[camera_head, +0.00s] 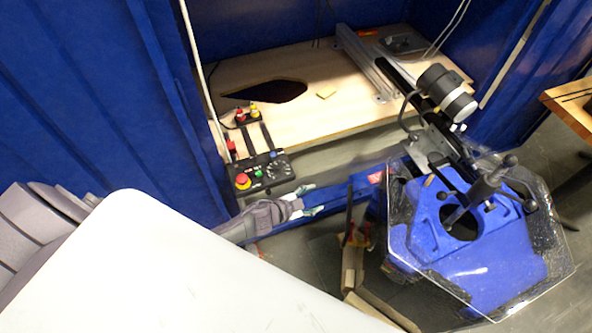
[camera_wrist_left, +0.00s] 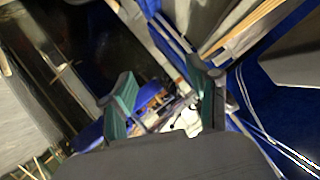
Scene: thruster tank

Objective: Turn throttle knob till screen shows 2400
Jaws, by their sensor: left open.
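A black control box (camera_head: 264,172) stands at the front left edge of the wooden bench. It carries a red mushroom button (camera_head: 243,181), a green button (camera_head: 258,173) and a round dial-like control (camera_head: 277,169) at its right side. I cannot tell for sure that this control is the throttle knob. No screen number is readable. My left gripper (camera_head: 314,199) is open and empty, below and right of the box, apart from it. Its two greenish fingers (camera_wrist_left: 160,95) stand apart in the left wrist view; the box is not clearly seen there. My right gripper is not in view.
A blue machine (camera_head: 415,240) with a clear guard stands at right, with a motor (camera_head: 447,92) on an arm above it. The wooden bench (camera_head: 300,120) has a dark opening. Blue corrugated walls (camera_head: 90,90) enclose it. Cardboard (camera_head: 352,265) lies below.

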